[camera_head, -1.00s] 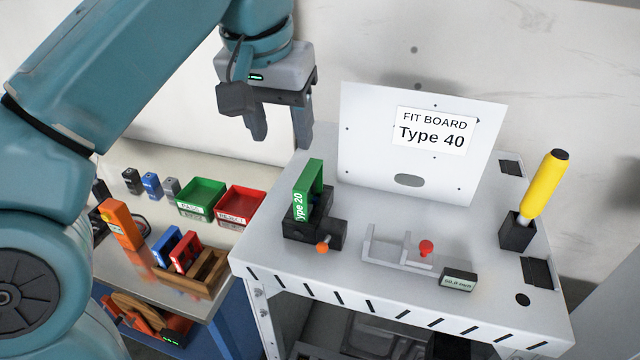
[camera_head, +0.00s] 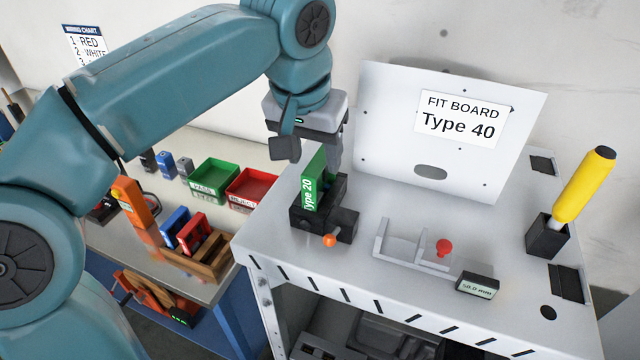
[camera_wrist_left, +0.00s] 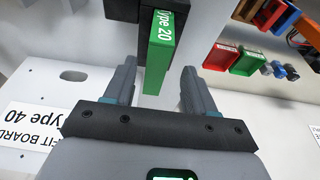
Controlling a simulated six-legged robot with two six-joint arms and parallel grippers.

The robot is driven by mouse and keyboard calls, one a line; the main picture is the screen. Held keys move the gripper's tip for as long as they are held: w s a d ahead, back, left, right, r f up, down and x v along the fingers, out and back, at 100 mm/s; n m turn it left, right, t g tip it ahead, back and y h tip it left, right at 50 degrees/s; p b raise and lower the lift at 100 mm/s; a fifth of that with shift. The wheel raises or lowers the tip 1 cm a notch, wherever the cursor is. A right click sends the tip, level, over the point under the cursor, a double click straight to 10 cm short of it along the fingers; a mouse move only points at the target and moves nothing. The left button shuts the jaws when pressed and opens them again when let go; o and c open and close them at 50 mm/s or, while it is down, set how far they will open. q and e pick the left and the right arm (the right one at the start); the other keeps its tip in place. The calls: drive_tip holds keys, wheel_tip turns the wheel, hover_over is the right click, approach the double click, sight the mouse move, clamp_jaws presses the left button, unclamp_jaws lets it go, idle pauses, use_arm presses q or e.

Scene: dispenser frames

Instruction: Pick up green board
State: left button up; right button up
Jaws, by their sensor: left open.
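The green board (camera_head: 314,184), marked "Type 20", stands upright in a black clamp (camera_head: 343,222) with an orange knob on the white cabinet top. My left gripper (camera_head: 310,152) is just above and behind the board in the head view, pointing down. In the left wrist view, my left gripper (camera_wrist_left: 157,90) is open, and the green board (camera_wrist_left: 159,62) shows between and beyond its two fingers. The fingers look apart from the board, with nothing held. My right gripper is not in view.
A "FIT BOARD Type 40" panel (camera_head: 380,130) stands behind the clamp. A gauge with a red knob (camera_head: 444,247) and a yellow-handled tool (camera_head: 583,188) stand to the right. Green (camera_head: 214,174) and red bins (camera_head: 251,184) and a wooden rack (camera_head: 210,262) are on the left bench.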

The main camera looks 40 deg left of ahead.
sight(320, 161)
use_arm(q)
drive_tip(key=shift+w+a+f, duration=0.1)
drive_tip(key=shift+f, duration=0.35)
drive_tip(key=x, duration=0.3)
drive_tip(key=shift+w+d+f, duration=0.35)
drive_tip(key=shift+w+a+f, duration=0.1)
drive_tip(key=shift+f, duration=0.2)
drive_tip(key=shift+a, duration=0.15)
drive_tip(key=shift+d, duration=0.2)
drive_tip(key=shift+a+f, duration=0.15)
drive_tip(key=shift+f, duration=0.05)
clamp_jaws()
